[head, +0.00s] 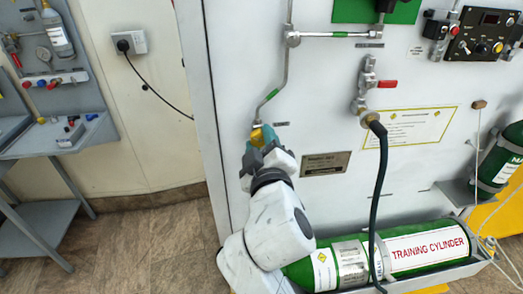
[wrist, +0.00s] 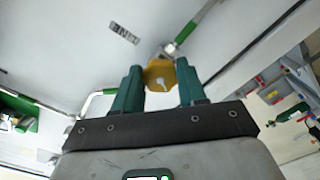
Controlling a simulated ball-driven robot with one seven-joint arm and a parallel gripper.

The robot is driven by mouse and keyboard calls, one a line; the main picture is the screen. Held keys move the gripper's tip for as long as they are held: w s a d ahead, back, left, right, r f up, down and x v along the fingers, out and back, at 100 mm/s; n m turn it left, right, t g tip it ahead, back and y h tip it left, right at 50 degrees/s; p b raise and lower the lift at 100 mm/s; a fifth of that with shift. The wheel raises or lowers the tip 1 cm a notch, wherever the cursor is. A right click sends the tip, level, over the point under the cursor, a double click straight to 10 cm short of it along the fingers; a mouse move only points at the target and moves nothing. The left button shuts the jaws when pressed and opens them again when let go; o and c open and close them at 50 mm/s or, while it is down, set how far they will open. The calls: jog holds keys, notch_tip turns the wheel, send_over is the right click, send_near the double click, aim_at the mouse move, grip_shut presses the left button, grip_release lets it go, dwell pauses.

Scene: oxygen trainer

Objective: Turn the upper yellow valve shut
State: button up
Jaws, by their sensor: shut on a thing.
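The yellow valve (wrist: 158,76) sits on a thin metal pipe at the panel and shows between my gripper's fingers in the wrist view. A small part of the yellow valve (head: 257,137) also shows in the head view, just above the fingers. My gripper (wrist: 161,85) has its two green fingers on either side of the valve's knob and is shut on it. In the head view my gripper (head: 262,139) reaches up to the valve from below. The fingers and wrist hide the lower part of the valve in the head view.
A red-handled valve (head: 386,84) with a black hose (head: 380,190) is to the right. A green training cylinder (head: 350,262) lies in a tray at the bottom. A grey workbench (head: 50,140) stands at the left. The panel's left edge (head: 195,80) is close to my arm.

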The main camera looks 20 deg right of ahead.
jog(key=m+b, duration=0.1)
jog(key=m, duration=0.1)
jog(key=m+b, duration=0.1)
jog(key=m, duration=0.1)
jog(key=m+b, duration=0.2)
jog(key=shift+f+m, duration=0.3)
jog(key=shift+f, duration=0.05)
jog(key=m+b, duration=0.3)
jog(key=m, duration=0.2)
jog(key=shift+a+m+b, duration=0.1)
jog(key=shift+m+b, duration=0.2)
jog(key=shift+r, duration=0.1)
jog(key=o, duration=1.1)
jog(key=shift+r, duration=0.1)
jog(key=shift+c, duration=0.2)
jog(key=s+a, duration=0.1)
jog(key=s, duration=0.9)
jog(key=shift+s+a, duration=0.3)
jog(key=shift+a, duration=0.1)
